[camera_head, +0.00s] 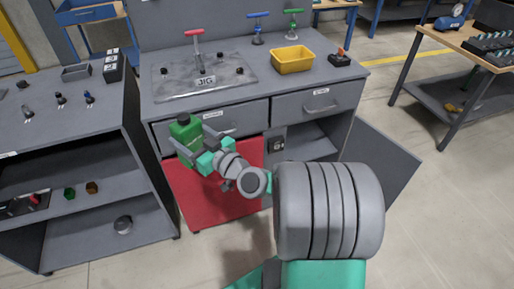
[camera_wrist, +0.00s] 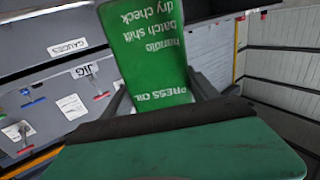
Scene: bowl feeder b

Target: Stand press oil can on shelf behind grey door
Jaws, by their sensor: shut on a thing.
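My gripper (camera_head: 189,146) is shut on the green press oil can (camera_head: 185,129), held up in front of the bench's left drawer. In the wrist view the can (camera_wrist: 150,50) sits between the two fingers (camera_wrist: 158,95), its "PRESS OIL" lettering upside down in the picture. The can's base is partly hidden by my gripper in the head view. The grey door (camera_head: 382,165) stands open, swung out to the right of the bench. The shelf (camera_head: 312,141) behind it shows below the right drawer, and its visible part is bare. My arm hides some of the opening.
A red door (camera_head: 215,190) covers the bench's lower left. A jig plate (camera_head: 205,77), yellow bin (camera_head: 292,60) and several clamps stand on the bench top. A grey shelf unit (camera_head: 90,190) with small parts is at left. A wooden-topped table (camera_head: 470,45) stands at right.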

